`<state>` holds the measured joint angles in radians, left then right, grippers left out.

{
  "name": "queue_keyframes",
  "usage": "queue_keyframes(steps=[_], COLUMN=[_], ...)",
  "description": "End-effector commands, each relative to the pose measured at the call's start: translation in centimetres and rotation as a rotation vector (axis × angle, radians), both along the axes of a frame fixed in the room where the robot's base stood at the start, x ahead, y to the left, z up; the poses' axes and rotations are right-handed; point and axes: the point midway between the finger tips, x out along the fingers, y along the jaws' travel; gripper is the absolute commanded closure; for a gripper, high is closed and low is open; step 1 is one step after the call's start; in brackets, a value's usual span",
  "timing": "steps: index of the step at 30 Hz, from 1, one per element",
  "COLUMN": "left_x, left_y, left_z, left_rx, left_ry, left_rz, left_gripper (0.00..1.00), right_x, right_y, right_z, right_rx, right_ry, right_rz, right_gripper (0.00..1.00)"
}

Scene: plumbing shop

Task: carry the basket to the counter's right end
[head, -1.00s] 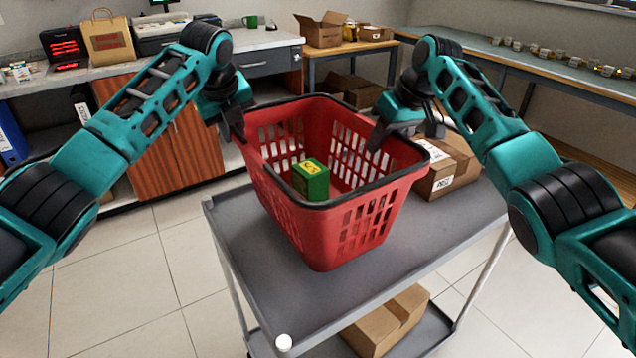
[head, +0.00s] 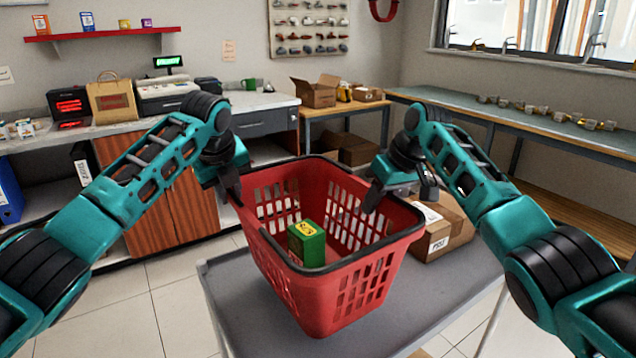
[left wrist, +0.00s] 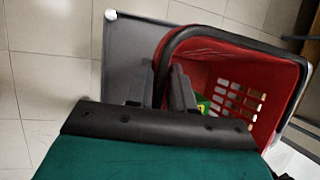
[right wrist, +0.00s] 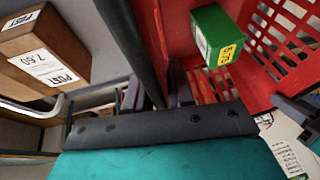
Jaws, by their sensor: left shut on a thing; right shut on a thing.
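The red basket (head: 320,305) with a black rim is upright at the grey cart (head: 240,300); I cannot tell whether its base touches the cart top. A green box (head: 306,245) with a yellow label is inside. My left gripper (head: 236,196) is shut on the basket's left rim, and the left wrist view shows its fingers (left wrist: 163,88) on either side of the rim. My right gripper (head: 372,200) is shut on the right rim; its fingers (right wrist: 155,90) straddle it in the right wrist view. The counter (head: 265,100) stands behind at the left, its right end near a green mug (head: 249,84).
A cardboard box (head: 440,235) sits on the cart, right of the basket. The counter carries a paper bag (head: 111,102) and a cash register (head: 165,93). A wooden table with an open carton (head: 314,92) adjoins its right end. Floor shows between cart and counter.

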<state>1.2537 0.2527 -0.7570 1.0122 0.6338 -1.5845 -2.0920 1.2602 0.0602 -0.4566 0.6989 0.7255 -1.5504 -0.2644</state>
Motion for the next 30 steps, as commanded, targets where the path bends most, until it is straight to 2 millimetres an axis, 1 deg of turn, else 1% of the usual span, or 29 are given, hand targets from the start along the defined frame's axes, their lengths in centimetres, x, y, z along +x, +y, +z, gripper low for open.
queue_keyframes(steps=[1, 14, 30], left_x=[-0.1, -1.9, -5.1], left_y=[0.3, 0.3, 0.3], left_z=[0.1, -0.2, -0.7], left_rx=[0.003, 0.003, 0.004], left_ry=[-0.002, -0.002, -0.002], left_rz=[0.0, 0.0, 0.001], left_gripper=[1.0, 1.0, 1.0], right_x=[0.0, -1.8, -5.0], right_y=[-0.4, -0.4, -0.4], right_z=[0.0, -0.4, -1.0], right_rx=[-0.005, -0.004, -0.006], right_ry=[-0.001, 0.0, 0.001], right_rz=[-0.007, -0.008, -0.008], right_gripper=[1.0, 1.0, 1.0])
